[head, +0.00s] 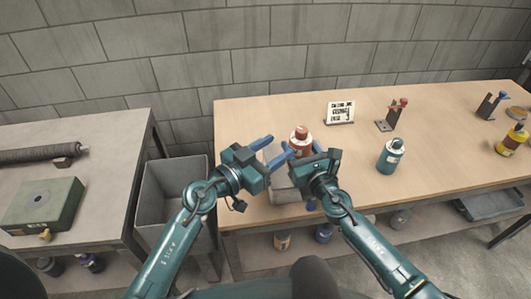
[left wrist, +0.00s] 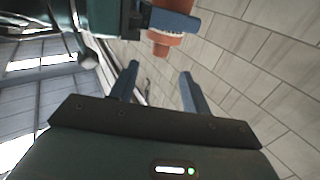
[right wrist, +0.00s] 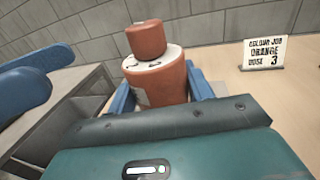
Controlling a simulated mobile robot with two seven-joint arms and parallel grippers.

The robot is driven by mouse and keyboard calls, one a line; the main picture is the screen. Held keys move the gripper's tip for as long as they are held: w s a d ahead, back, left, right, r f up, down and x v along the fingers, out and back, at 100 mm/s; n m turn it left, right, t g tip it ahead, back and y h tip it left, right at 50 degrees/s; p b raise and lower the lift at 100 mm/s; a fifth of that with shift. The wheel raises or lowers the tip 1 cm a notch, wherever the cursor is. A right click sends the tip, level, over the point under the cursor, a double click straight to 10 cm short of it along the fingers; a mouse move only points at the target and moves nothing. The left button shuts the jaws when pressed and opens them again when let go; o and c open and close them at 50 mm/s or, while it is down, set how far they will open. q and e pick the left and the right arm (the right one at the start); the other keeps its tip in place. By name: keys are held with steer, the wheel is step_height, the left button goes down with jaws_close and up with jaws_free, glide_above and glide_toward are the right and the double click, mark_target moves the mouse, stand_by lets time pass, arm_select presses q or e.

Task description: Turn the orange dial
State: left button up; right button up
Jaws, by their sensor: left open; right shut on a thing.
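The orange bottle (head: 298,148) is upright with an orange dial (head: 302,131) on top, above the near edge of the wooden bench. My right gripper (head: 297,152) is shut on the bottle's body. In the right wrist view the bottle (right wrist: 160,82) sits between the blue fingers, with the dial (right wrist: 146,40) standing on a pale top with dark marks. My left gripper (head: 266,150) is open and empty, just left of the bottle. In the left wrist view the dial (left wrist: 161,40) shows beyond the open fingers (left wrist: 160,85), apart from them.
A sign (head: 340,112) reads colour job orange, dose 3. A pale container (head: 284,190) is partly hidden below the grippers. A teal bottle (head: 390,158) and yellow bottle (head: 511,141) stand right. A stand with a red part (head: 393,116) is behind. A grey bin (head: 165,190) stands left.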

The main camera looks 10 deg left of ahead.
arm_select(q)
steer(key=shift+v, duration=1.25)
steer(key=m+g+h, duration=0.5)
steer(key=g, duration=0.1)
glide_toward(302, 129)
steer(key=x, duration=1)
steer(key=shift+f, duration=0.3)
steer(key=shift+c, duration=0.4)
